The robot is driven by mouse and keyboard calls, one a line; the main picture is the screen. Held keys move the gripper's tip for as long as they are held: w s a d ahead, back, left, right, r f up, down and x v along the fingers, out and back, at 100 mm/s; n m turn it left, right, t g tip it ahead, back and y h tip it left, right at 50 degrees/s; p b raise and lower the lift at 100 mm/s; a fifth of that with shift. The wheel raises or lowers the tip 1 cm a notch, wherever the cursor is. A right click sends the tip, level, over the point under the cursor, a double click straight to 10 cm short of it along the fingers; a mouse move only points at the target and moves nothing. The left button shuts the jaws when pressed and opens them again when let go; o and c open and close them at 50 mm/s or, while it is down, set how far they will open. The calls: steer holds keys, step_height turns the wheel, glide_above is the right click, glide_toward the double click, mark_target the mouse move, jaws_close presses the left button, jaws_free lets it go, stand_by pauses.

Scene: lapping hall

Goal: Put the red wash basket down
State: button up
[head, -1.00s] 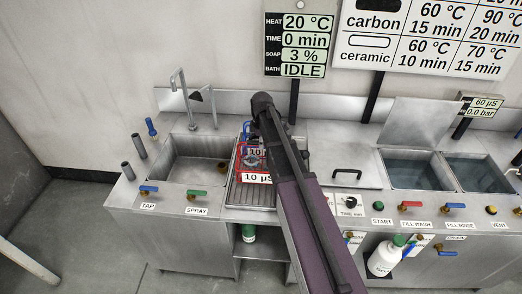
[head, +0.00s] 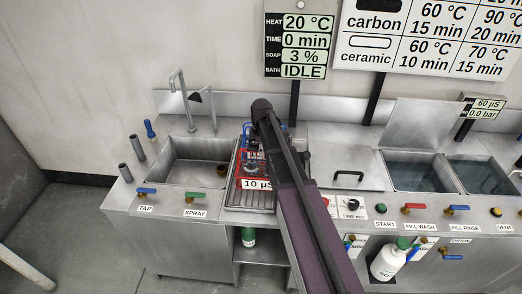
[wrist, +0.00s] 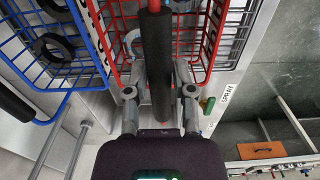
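The red wash basket (head: 240,190), with a "10 µS" label at its front, is at the ribbed drainboard (head: 250,208) beside the sink. My arm hides part of it. In the wrist view the red basket (wrist: 204,62) shows its wire mesh and a handle with a black grip (wrist: 157,60). My gripper (wrist: 160,75) has its fingers on either side of that grip and appears shut on it. I cannot tell whether the basket's bottom touches the drainboard.
A blue basket (wrist: 97,45) with dark rings stands close beside the red one. The sink (head: 200,165) with its tap is to the left, a handled lid (head: 345,160) to the right, then water-filled tanks (head: 420,172). The display reads IDLE.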

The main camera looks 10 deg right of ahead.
steer(key=shift+o, duration=1)
steer(key=shift+r, duration=0.15)
step_height(320, 180, up, 12)
steer(key=p, duration=1.2)
steer(key=shift+s, duration=0.1)
steer(key=s+a+m, duration=0.2)
steer(key=s+m, duration=1.2)
steer(key=s, duration=0.8)
steer(key=shift+s, duration=0.25)
